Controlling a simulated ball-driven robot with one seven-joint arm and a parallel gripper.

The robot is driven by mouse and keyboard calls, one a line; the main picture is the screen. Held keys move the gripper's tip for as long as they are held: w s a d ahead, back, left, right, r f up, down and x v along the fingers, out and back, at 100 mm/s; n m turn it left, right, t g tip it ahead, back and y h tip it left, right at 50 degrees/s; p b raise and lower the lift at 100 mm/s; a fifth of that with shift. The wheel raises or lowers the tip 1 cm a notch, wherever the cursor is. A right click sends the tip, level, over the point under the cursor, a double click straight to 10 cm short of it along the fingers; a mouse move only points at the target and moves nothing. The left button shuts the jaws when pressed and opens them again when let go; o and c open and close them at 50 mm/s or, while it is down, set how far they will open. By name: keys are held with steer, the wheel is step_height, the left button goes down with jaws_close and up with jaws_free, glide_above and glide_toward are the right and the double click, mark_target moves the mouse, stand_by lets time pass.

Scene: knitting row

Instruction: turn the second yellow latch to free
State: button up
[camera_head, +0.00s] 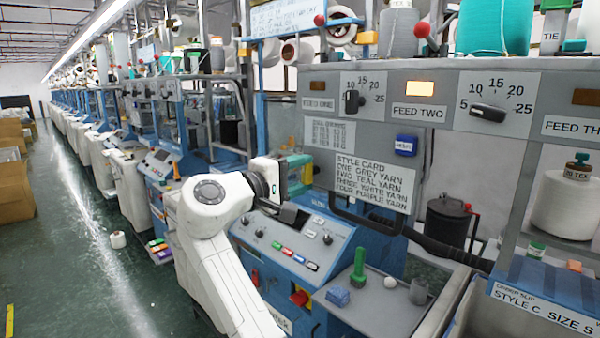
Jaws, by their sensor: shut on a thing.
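My gripper (297,186) is at the end of my white arm, near the middle of the picture, in front of the upper left part of the blue knitting machine. It is shut on a small yellowish-green thing (306,174), mostly hidden by the gripper, so I cannot tell whether it is a latch. A teal piece (298,159) shows just above it. A yellow piece with red beside it (300,297) sits low on the machine's blue front, below and apart from my gripper. I cannot tell which yellow piece is the second latch.
A sloped control panel (290,247) with buttons lies below my gripper. A grey shelf (375,305) to the right holds a green-handled tool (358,268), a blue block (338,296) and a white ball (390,282). A style card (372,184) hangs right. The left aisle (85,220) is mostly clear.

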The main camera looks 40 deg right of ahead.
steer(key=o, duration=1.1)
steer(key=shift+c, duration=0.2)
steer(key=shift+a, duration=0.1)
steer(key=a+b, duration=0.3)
steer(key=a, duration=0.7)
steer(key=shift+a, duration=0.4)
steer(key=shift+s, duration=0.1)
steer(key=s+d+f+t+y, duration=0.1)
steer(key=s+f+y, duration=0.25)
steer(key=f, duration=0.85)
steer(key=s+d+f+n+y, duration=0.1)
steer(key=s+d+f+y, duration=0.2)
steer(key=f, duration=0.9)
steer(key=s+f+t+y, duration=0.1)
steer(key=s+f+y, duration=0.3)
steer(key=f, duration=0.9)
steer(key=s+a+f+y, duration=0.2)
steer(key=s+f, duration=0.2)
steer(key=s, duration=0.4)
steer(key=s+a+f+m+g+y, duration=0.1)
steer(key=s+a+f+y, duration=0.2)
steer(key=s+f, duration=0.2)
steer(key=s+a+f+m+y, duration=0.1)
steer(key=s+f, duration=0.4)
steer(key=s, duration=0.6)
steer(key=shift+s+a+g+y, duration=0.35)
steer(key=shift+a+y, duration=0.3)
steer(key=shift+a, duration=0.55)
